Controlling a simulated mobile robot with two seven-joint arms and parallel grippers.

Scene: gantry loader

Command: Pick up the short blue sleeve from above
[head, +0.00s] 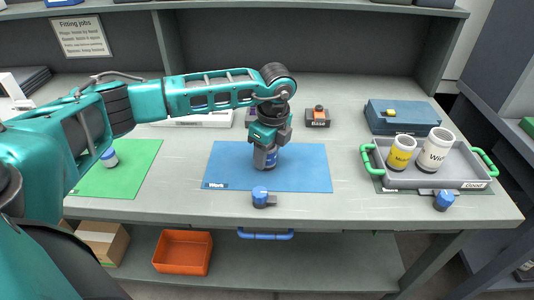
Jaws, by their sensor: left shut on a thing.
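My left gripper (266,160) points straight down over the blue work mat (305,170) in the middle of the bench. It is shut on the short blue sleeve (271,158), which shows as a small blue patch between and beside the fingers. The fingers hide most of the sleeve, and I cannot tell whether it touches the mat. My right gripper is not in view.
A grey tray (440,178) with green handles holds a yellow-labelled jar (402,153) and a white jar (434,151). A blue-topped fixture (261,196) stands at the mat's front edge. A blue case (402,118) stands behind the tray. A green mat (122,178) lies left.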

